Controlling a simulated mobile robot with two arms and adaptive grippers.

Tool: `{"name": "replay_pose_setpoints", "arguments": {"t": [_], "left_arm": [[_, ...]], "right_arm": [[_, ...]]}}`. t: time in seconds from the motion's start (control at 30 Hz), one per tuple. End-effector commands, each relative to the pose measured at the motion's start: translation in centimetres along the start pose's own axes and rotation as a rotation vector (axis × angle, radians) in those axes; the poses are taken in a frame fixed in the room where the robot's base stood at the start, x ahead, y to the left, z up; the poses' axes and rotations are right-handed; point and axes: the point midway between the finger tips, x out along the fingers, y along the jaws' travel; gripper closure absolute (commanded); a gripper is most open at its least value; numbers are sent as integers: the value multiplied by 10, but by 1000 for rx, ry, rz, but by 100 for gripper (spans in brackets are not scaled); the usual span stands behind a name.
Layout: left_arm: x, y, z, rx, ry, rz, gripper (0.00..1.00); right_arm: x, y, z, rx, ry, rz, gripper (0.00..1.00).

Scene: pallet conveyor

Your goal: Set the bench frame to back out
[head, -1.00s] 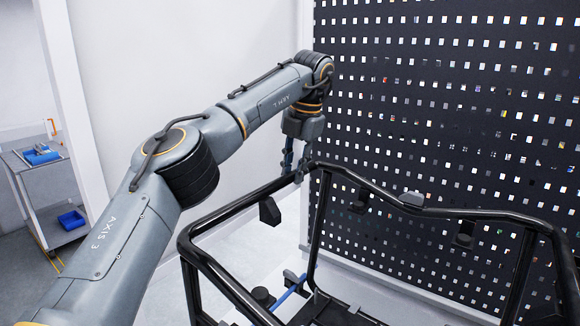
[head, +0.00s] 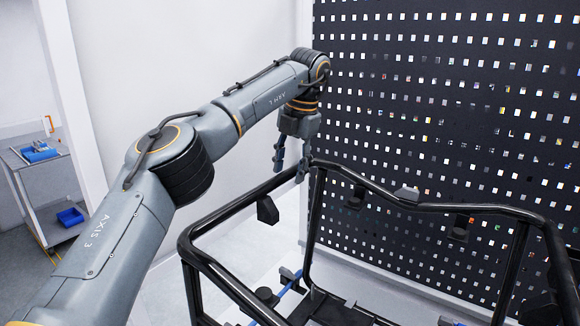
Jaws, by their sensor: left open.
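The bench frame (head: 228,280) is a black tubular frame with a raised top rail, in the lower middle and right of the head view. My left gripper (head: 289,176) points down at the frame's far left corner, by the top rail. Its two fingers are apart, with one close to the corner of the rail. I cannot tell whether that finger touches the rail. Nothing shows between the fingers. My right gripper is not in view.
A black perforated panel (head: 420,120) stands close behind the frame. A grey cart (head: 50,190) with blue trays (head: 70,217) stands at the far left. A white wall lies behind my left arm. A blue bar (head: 285,290) shows low inside the frame.

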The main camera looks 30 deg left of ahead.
Motion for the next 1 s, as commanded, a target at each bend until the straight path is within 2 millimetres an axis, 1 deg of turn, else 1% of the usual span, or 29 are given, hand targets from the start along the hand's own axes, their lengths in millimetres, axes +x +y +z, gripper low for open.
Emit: {"name": "replay_pose_setpoints", "arguments": {"t": [0.07, 0.17, 0.23, 0.33, 0.57, 0.8, 1.0], "left_arm": [[0, 0, 0, 0, 0, 0, 55], [-1, 0, 0, 1, 0, 0, 55], [-4, 0, 0, 1, -1, 0, 55], [-16, 0, 1, -1, -2, 0, 55], [-52, -1, 0, -2, -2, 1, 55], [-67, 0, 0, -2, 0, 1, 55], [-74, 0, -1, -1, -1, 1, 55]], "right_arm": [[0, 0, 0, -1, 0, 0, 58], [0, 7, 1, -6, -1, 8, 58], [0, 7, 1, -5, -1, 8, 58], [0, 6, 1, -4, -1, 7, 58], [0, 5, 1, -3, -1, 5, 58], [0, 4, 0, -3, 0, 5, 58], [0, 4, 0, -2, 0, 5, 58]]}}
